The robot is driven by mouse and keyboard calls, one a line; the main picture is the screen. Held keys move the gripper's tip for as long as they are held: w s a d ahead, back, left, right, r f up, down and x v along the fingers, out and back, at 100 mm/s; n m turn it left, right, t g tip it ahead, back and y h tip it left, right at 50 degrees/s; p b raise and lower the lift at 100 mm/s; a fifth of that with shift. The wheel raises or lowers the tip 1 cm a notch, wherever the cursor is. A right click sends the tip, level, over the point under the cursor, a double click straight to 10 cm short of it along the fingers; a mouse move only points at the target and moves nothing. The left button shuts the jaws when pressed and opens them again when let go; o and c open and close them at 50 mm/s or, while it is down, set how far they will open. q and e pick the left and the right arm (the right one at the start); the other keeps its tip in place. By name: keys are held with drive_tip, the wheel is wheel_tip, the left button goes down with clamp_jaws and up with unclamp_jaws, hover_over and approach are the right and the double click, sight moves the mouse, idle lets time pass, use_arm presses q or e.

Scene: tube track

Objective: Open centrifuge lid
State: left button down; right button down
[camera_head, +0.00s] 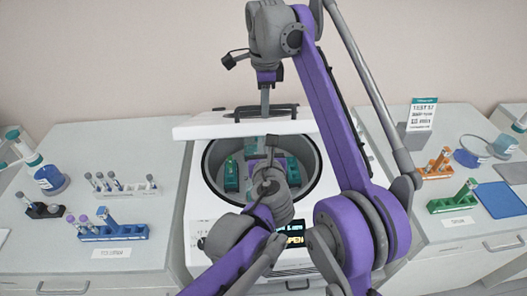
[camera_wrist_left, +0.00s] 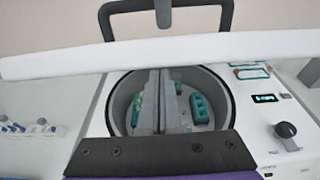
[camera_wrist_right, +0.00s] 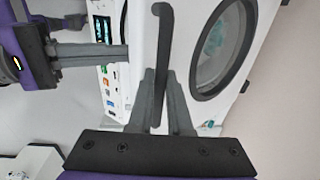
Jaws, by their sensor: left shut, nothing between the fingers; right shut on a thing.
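The white centrifuge (camera_head: 207,199) stands in the middle, and its round bowl (camera_head: 208,168) with teal tube holders inside shows from above. Its white lid (camera_head: 195,130) is raised, seen nearly edge-on behind the bowl; it also shows in the left wrist view (camera_wrist_left: 250,46). My right gripper (camera_head: 265,108) is shut on the dark lid handle (camera_head: 288,113); the handle runs between its fingers in the right wrist view (camera_wrist_right: 161,60). My left gripper (camera_head: 271,150) is shut and empty, in front of the bowl; its fingers (camera_wrist_left: 155,90) hide part of the bowl.
A left bench holds a blue tube rack (camera_head: 125,232) and a white rack (camera_head: 130,189). A right bench holds an orange rack (camera_head: 436,170), a green rack (camera_head: 452,203), a sign (camera_head: 421,115) and a blue mat (camera_head: 499,199). My arms cover the centrifuge's front right.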

use_arm(q)
drive_tip(key=shift+w+r, duration=0.25)
drive_tip(key=shift+w, duration=0.3)
use_arm(e)
drive_tip(key=shift+s+a, duration=0.1)
drive_tip(key=shift+s, duration=0.1)
